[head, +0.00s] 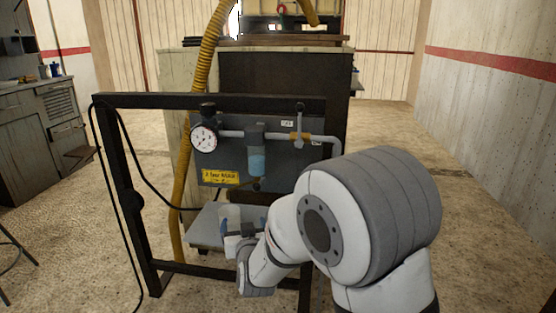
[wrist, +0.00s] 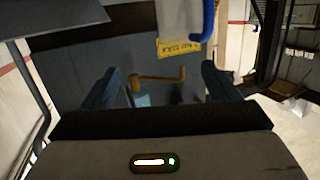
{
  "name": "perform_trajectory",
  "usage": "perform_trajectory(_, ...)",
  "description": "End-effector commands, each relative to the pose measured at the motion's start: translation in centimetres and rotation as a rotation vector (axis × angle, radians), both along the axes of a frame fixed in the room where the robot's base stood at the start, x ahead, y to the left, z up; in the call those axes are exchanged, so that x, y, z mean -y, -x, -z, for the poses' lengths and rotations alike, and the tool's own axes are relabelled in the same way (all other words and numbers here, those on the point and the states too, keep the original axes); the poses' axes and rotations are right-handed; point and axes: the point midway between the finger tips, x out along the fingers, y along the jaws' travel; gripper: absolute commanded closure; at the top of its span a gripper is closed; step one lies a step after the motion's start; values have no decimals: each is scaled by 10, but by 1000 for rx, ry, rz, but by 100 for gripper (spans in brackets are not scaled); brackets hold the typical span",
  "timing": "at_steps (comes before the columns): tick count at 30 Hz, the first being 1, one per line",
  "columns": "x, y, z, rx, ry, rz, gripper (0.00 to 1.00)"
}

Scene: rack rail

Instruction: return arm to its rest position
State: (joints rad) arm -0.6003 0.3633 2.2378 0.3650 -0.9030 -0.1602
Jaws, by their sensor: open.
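My arm reaches in from the lower right of the head view, with its large grey-and-white joint nearest the camera. My gripper (head: 244,226) is low in front of the panel, over the grey shelf (head: 203,236). In the wrist view its two dark blue fingers (wrist: 160,86) stand wide apart, with nothing seen held between them. A pale upright object (head: 231,214) shows beside the fingers in the head view; contact cannot be told. The wrist view shows a whitish piece (wrist: 181,18) and a bright blue part (wrist: 208,18) at its top.
A black frame (head: 125,190) surrounds the panel, close to my gripper. A yellow hose (head: 184,165) runs down the left. Open floor lies right.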

Motion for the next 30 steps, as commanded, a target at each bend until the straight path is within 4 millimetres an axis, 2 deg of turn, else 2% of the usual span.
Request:
perform_trajectory(1,18,0,-40,-49,3,7,18)
perform_trajectory(5,60,12,-85,-210,34,11,18)
perform_trajectory(11,126,54,-149,-460,84,35,18)
perform_trajectory(17,193,120,-210,-711,138,91,18)
perform_trajectory(21,235,178,-249,-891,172,146,18)
perform_trajectory(27,275,249,-287,-1093,201,221,18)
perform_trajectory(30,284,269,-295,-1149,208,245,18)
